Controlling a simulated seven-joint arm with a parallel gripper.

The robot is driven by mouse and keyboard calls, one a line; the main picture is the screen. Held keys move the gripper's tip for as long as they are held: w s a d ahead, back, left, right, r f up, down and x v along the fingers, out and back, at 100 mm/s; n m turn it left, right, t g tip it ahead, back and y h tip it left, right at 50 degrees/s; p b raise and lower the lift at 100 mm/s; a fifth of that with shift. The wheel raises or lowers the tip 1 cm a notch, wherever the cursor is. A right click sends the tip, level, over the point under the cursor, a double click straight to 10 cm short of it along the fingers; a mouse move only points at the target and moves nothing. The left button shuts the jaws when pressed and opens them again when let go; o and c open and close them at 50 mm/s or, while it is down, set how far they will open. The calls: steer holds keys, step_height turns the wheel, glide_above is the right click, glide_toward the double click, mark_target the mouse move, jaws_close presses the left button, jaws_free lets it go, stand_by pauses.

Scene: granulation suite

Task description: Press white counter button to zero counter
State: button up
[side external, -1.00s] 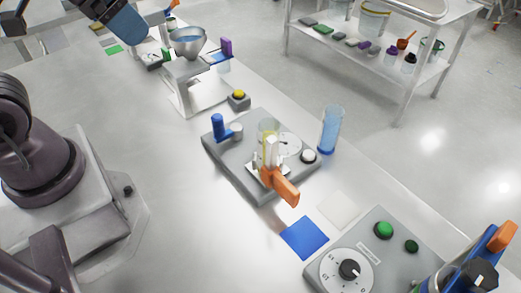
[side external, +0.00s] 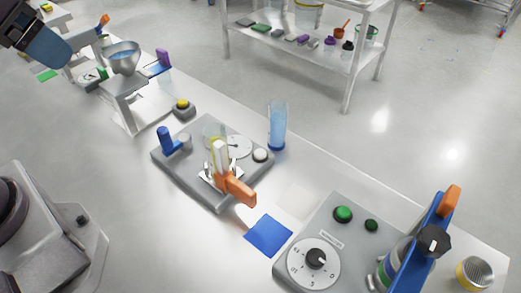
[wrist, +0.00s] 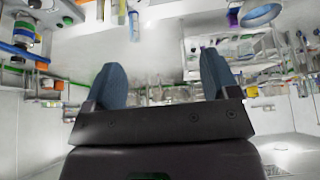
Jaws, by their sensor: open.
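A grey device (side external: 217,197) stands on the steel bench with a round white dial (side external: 237,146), which may be the counter. A white round button (side external: 260,155) sits at its right corner, beside the dial. A second pale knob (side external: 184,138) is at its left end, next to a blue upright handle (side external: 166,140). My gripper (side external: 62,52) is at the upper left of the side view, far from the device and above the bench. In the wrist view my gripper (wrist: 163,72) shows two blue fingers spread apart with nothing between them. I cannot make out the white button there.
An orange-handled clamp (side external: 236,188) projects from the device. A clear blue-liquid cylinder (side external: 277,125) stands close behind the white button. A yellow button (side external: 183,106) and a steel bowl (side external: 124,58) lie between my gripper and the device. A control box (side external: 314,262) stands lower right.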

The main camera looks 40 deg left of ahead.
jaws_close()
stand_by(1.5)
